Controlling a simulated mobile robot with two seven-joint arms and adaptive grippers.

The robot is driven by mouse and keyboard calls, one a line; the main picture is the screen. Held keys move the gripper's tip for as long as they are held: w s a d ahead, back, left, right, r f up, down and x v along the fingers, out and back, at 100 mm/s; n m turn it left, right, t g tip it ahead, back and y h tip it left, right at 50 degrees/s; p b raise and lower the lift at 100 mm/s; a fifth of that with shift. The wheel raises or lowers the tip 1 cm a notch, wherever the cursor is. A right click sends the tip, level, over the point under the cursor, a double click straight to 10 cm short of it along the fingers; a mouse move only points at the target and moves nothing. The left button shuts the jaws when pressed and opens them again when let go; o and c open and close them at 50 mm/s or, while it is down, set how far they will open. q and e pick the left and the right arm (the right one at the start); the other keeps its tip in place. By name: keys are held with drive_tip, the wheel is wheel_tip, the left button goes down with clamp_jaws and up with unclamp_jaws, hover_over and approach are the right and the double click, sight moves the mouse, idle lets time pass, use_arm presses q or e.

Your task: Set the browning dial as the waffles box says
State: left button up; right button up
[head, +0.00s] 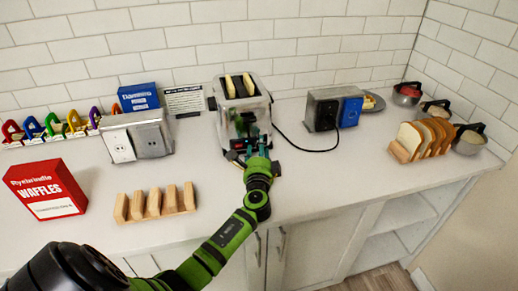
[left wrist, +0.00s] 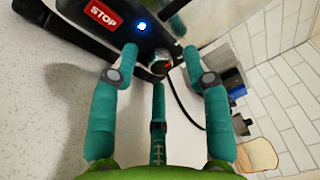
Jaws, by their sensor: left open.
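The red waffles box (head: 45,190) stands at the left of the counter in the head view; the text on its white strip is too small to read. The silver toaster (head: 241,115) stands by the back wall with two bread slices in its top. My left gripper (head: 253,148) is at the toaster's lower front. In the left wrist view its teal fingers (left wrist: 160,58) are open, spread either side of the browning dial (left wrist: 160,66), a small round knob with a red mark. I cannot tell whether they touch it. The dial's setting is not readable. My right gripper is not in view.
A red STOP button (left wrist: 103,14) and a lit blue button (left wrist: 141,25) sit beside the dial. A black cord runs right to an outlet block (head: 323,110). A wooden toast rack (head: 155,204) stands front left, a bread rack (head: 398,152) far right. The counter between is clear.

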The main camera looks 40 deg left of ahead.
use_arm(q)
drive_tip(key=shift+r, duration=0.1)
clamp_jaws()
drive_tip(key=shift+r+m+p, duration=0.25)
drive_tip(key=shift+m+p, duration=0.45)
drive_tip(key=shift+p, duration=0.35)
drive_tip(key=m+g+p, duration=0.1)
drive_tip(key=m+p, duration=0.1)
drive_tip(key=p, duration=0.1)
drive_tip(key=shift+r+m, duration=0.1)
drive_tip(key=shift+m, duration=0.3)
drive_tip(key=shift+d+m+g+p, duration=0.1)
drive_tip(key=shift+m+g+p, duration=0.2)
drive_tip(key=shift+m+p, duration=0.6)
drive_tip(key=shift+f+p, duration=0.2)
drive_tip(key=shift+p, duration=0.35)
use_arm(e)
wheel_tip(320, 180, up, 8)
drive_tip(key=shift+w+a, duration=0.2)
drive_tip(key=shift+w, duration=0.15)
use_arm(q)
drive_tip(key=shift+m, duration=0.3)
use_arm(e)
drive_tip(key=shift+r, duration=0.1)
use_arm(q)
drive_tip(key=shift+f, duration=0.1)
